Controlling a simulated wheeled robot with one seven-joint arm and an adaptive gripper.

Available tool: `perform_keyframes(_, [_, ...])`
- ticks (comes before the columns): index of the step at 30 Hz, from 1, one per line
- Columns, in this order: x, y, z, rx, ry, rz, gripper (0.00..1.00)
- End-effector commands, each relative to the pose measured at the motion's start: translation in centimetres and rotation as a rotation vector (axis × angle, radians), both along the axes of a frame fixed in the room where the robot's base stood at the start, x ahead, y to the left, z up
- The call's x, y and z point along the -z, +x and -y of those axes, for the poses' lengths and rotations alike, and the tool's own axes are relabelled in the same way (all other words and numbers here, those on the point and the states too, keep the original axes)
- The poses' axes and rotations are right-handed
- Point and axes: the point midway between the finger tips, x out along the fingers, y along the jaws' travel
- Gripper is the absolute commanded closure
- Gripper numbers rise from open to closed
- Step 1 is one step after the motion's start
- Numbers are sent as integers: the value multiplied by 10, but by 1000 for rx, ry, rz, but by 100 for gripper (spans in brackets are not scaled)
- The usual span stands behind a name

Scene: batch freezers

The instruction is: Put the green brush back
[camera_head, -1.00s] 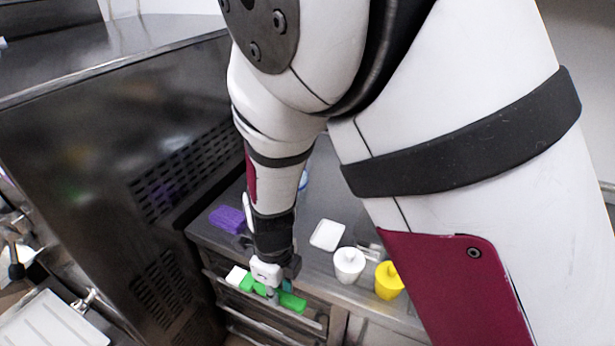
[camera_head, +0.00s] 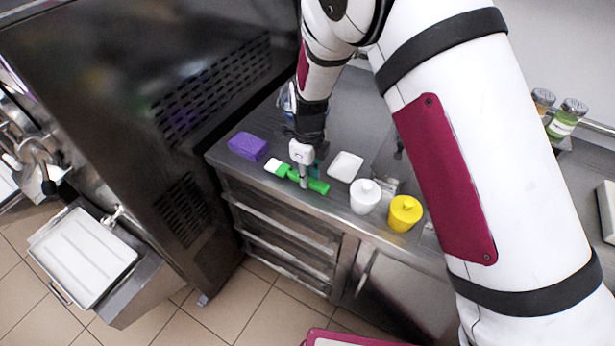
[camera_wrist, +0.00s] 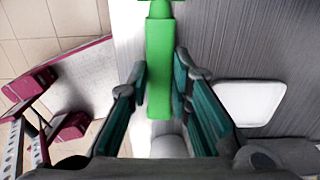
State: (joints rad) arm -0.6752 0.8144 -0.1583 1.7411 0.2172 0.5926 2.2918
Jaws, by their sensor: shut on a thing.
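The green brush (camera_head: 319,187) has a green handle and a white head (camera_head: 272,165) at its left end. My gripper (camera_head: 304,181) points down and is shut on the brush's handle. The brush is at the front part of the steel counter, between the purple sponge and the white dish; I cannot tell if it touches the top. In the wrist view the green handle (camera_wrist: 160,65) runs between my teal-padded fingers. The white head is not clear in that view.
The purple sponge (camera_head: 248,147) lies left of the brush. A white dish (camera_head: 346,166), a white tub (camera_head: 365,196) and a yellow tub (camera_head: 405,213) stand to the right. Drawers (camera_head: 285,240) are below the counter's front edge. A dark machine (camera_head: 150,110) stands left.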

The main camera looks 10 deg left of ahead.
Motion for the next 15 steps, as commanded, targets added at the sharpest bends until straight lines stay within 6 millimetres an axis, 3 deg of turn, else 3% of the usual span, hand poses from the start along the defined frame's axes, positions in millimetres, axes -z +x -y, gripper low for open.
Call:
perform_keyframes(3, [11,0,0,2,1,1,100])
perform_keyframes(12, [13,0,0,1,2,2,100])
perform_keyframes(13, [14,0,0,1,1,3,78])
perform_keyframes(15, [13,0,0,0,1,3,63])
